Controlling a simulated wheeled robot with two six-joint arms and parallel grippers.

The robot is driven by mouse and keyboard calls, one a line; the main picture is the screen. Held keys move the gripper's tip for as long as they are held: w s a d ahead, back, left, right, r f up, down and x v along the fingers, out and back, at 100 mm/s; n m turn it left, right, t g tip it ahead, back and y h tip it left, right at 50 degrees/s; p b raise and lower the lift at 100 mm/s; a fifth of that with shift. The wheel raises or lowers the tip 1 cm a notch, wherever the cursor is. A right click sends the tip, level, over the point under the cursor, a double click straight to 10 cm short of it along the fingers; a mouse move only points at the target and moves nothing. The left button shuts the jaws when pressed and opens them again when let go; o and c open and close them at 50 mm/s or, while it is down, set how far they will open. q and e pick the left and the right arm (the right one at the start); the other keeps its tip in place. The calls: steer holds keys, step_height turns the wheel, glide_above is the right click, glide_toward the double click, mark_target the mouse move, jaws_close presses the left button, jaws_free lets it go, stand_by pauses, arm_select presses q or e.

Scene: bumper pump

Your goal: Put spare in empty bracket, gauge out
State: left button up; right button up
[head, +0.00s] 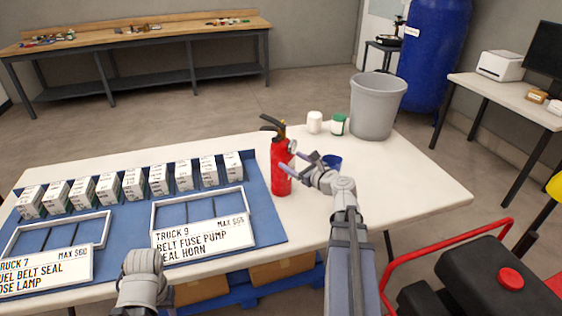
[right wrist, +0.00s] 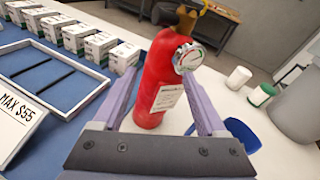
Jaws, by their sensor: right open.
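A red fire extinguisher (head: 281,168) stands upright on the white table, by the right edge of the blue mat. Its round gauge (right wrist: 189,56) faces the right wrist camera, above a white label. My right gripper (head: 307,158) is open and empty, just right of the extinguisher in the head view. In the right wrist view the extinguisher (right wrist: 154,82) appears between the two spread fingers; I cannot tell whether they touch it. Of my left arm only a grey part shows at the bottom of the head view, without fingers. I see no bracket in either view.
The blue mat (head: 127,238) holds several small boxes, two white frames and two signs. A blue cup (head: 333,162), a white jar (head: 314,122), a green-lidded jar (head: 338,125) and a grey bin (head: 377,106) are nearby. The table's right end is clear.

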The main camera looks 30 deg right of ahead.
steer(key=m+t, duration=0.2)
glide_toward(284, 136)
steer(key=w, duration=0.1)
steer(key=shift+w+a+f, duration=0.1)
steer(key=shift+w+a, duration=0.05)
steer(key=shift+w, duration=1.95)
steer(key=shift+w+a, duration=0.15)
steer(key=shift+w, duration=1.95)
steer(key=shift+s, duration=0.1)
steer(key=shift+c, duration=0.3)
jaws_close()
